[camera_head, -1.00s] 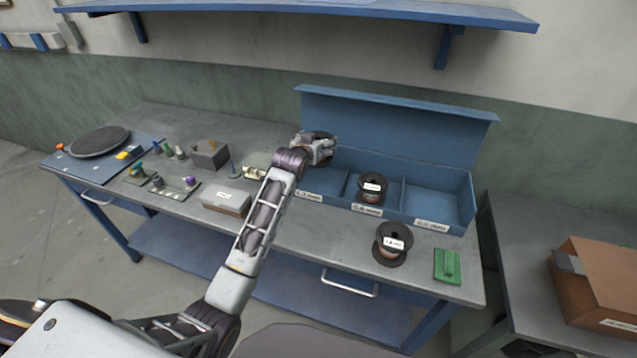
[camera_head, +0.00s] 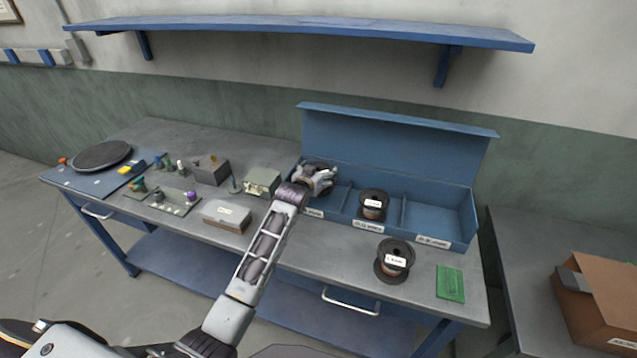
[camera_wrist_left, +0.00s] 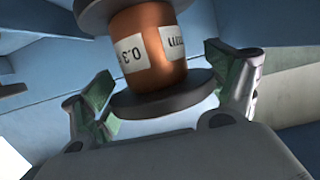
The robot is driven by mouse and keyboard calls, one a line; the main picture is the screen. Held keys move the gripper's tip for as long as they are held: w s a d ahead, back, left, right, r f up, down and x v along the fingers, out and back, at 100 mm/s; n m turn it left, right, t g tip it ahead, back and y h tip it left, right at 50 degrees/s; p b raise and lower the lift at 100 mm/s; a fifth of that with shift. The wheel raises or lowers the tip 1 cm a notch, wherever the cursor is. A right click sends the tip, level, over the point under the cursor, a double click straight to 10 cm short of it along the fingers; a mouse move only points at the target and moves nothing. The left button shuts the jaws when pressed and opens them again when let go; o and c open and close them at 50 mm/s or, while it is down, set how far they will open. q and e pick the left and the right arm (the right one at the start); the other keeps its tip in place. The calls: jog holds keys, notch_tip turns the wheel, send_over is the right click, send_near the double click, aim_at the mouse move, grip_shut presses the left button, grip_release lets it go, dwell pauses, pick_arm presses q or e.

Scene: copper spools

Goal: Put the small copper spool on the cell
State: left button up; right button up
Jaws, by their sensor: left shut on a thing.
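My left gripper (camera_head: 318,182) is shut on a dark-flanged copper spool (camera_head: 317,163), at the left cell of the blue bin (camera_head: 457,240). In the left wrist view the spool (camera_wrist_left: 148,48) shows orange copper winding and a white label reading about "0.3 mm"; its near flange sits between the fingers (camera_wrist_left: 158,95). The left cell is largely hidden by the hand, so I cannot tell whether the spool touches its floor. Another spool (camera_head: 373,204) stands in the middle cell. A third, larger-looking spool (camera_head: 394,261) stands on the bench before the bin. My right gripper is not in view.
The right cell (camera_head: 430,218) is empty. A blue shelf (camera_head: 300,30) hangs above.

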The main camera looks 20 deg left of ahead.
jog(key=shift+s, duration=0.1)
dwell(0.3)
pick_arm(q)
jog(key=shift+f, duration=2)
jog(key=o, duration=1.4)
jog(key=shift+f, duration=0.15)
jog(key=shift+c, duration=0.2)
